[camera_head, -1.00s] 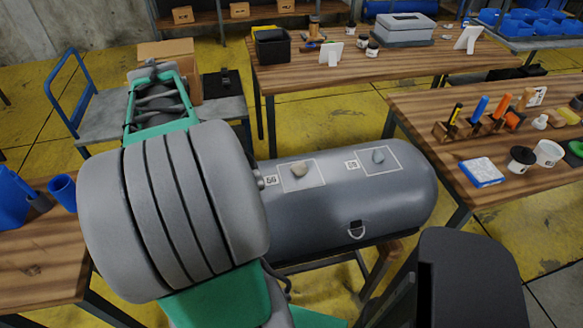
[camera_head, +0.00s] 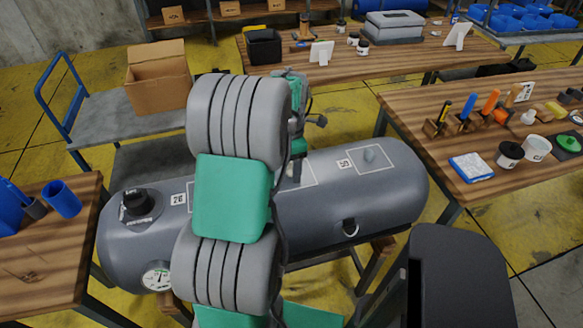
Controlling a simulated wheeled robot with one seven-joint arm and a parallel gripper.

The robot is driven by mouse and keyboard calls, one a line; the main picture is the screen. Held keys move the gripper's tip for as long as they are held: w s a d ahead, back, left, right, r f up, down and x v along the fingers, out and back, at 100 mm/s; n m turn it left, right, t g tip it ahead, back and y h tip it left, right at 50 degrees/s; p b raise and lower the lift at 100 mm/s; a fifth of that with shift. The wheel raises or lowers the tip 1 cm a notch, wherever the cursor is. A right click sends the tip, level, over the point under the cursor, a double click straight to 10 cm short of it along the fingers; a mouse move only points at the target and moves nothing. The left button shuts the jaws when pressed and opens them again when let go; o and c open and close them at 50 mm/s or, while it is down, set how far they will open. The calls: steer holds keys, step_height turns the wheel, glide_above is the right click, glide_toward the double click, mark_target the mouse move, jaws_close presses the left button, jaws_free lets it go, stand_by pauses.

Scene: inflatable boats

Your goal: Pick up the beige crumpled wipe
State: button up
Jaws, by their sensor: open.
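The beige crumpled wipe is hidden now behind my arm and gripper; it showed earlier on an outlined patch of the grey boat tube (camera_head: 330,205). Part of that patch (camera_head: 309,172) is still visible beside my gripper. My gripper (camera_head: 297,176) points down over this patch, partly covered by my arm. Its jaws are open, but the space between the fingertips cannot be made out. I cannot tell whether the fingers surround or touch the wipe.
A grey crumpled wipe (camera_head: 370,155) lies on another outlined patch to the right, by a number label (camera_head: 345,163). A black valve (camera_head: 137,204) and a pressure gauge (camera_head: 158,279) are on the tube's left. Wooden tables flank the tube; a cardboard box (camera_head: 158,82) stands on a cart behind.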

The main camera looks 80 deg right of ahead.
steer(key=c, duration=1.4)
